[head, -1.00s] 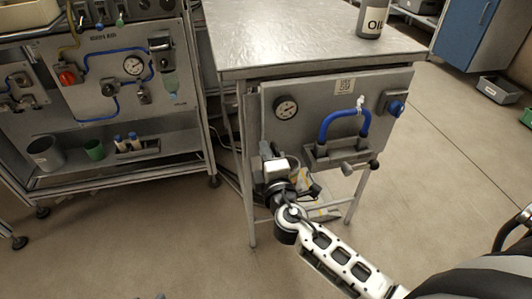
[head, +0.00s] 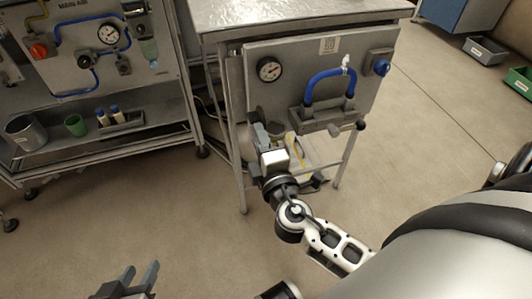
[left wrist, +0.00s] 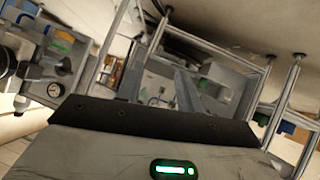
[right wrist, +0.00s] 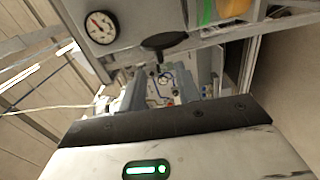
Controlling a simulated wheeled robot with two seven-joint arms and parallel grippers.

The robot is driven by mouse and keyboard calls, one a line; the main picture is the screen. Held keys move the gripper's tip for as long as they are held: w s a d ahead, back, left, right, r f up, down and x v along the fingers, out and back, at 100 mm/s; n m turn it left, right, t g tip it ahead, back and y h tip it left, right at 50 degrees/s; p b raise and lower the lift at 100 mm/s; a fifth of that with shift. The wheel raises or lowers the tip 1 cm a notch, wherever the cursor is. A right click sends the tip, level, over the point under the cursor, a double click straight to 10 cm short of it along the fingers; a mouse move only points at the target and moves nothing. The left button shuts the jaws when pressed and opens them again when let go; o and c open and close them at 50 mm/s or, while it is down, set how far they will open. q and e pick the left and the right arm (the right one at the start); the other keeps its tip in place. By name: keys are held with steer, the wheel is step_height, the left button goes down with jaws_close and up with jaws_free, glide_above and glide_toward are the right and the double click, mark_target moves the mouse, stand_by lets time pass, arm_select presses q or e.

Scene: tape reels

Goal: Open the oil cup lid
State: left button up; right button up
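A dark round disc on a short stem (right wrist: 165,42), which may be the oil cup lid, shows just past the fingertips in the right wrist view. In the head view a dark round part (head: 257,115) sits at the panel's lower left, mostly hidden by my right gripper. My right gripper (head: 266,131) is just below and in front of it. In the right wrist view its fingers (right wrist: 172,90) are apart with nothing between them. My left gripper (head: 138,277) is low at the bottom left, far from the panel, its fingers apart and empty.
The grey panel carries a gauge (head: 270,69), a blue hose (head: 329,80) and a blue knob (head: 382,67). The floor in front is clear.

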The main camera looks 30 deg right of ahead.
arm_select(q)
steer(key=shift+s+d+r, duration=0.1)
steer(key=shift+d+r, duration=0.15)
steer(key=shift+r, duration=0.1)
arm_select(e)
steer(key=v, duration=0.4)
steer(key=shift+s, duration=0.3)
